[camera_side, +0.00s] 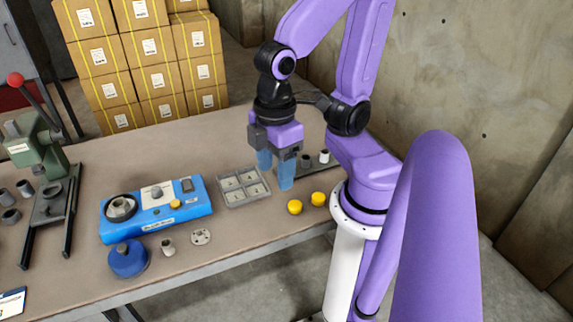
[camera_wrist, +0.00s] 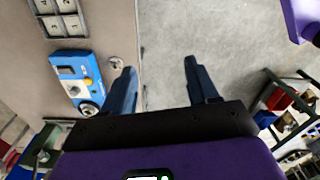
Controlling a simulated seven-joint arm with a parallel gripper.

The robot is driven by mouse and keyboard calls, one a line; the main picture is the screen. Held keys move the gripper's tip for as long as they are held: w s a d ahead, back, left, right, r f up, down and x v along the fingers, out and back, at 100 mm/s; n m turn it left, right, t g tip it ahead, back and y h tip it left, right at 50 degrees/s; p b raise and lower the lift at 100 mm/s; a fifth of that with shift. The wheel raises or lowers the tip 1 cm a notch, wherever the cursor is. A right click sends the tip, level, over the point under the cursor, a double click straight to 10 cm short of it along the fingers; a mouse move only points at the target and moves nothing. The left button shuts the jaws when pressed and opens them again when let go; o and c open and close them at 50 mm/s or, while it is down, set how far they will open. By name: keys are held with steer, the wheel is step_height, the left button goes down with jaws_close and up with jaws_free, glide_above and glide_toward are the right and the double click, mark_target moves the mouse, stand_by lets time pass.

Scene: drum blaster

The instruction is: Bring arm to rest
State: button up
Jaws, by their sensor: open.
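My gripper (camera_side: 275,172) is open with its two blue fingers pointing down, beside the right edge of the grey compartment tray (camera_side: 249,202) in the side view. Nothing shows between the fingers. In the wrist view the fingers (camera_wrist: 160,66) stand wide apart, with the table edge and bare floor behind the gap. The tray shows at the top left there (camera_wrist: 59,15). Whether the fingertips touch the table cannot be told from the side view.
A blue control box (camera_side: 148,223) stands left of the tray, with a blue dome (camera_side: 128,259) in front. Two yellow caps (camera_side: 295,207) (camera_side: 318,199) lie near my base. A green press (camera_side: 38,150) stands at left. Stacked cartons (camera_side: 155,75) stand behind the table.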

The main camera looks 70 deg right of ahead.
steer(key=shift+s+d+f+n, duration=0.25)
steer(key=shift+s+d+n, duration=0.4)
steer(key=shift+s, duration=0.25)
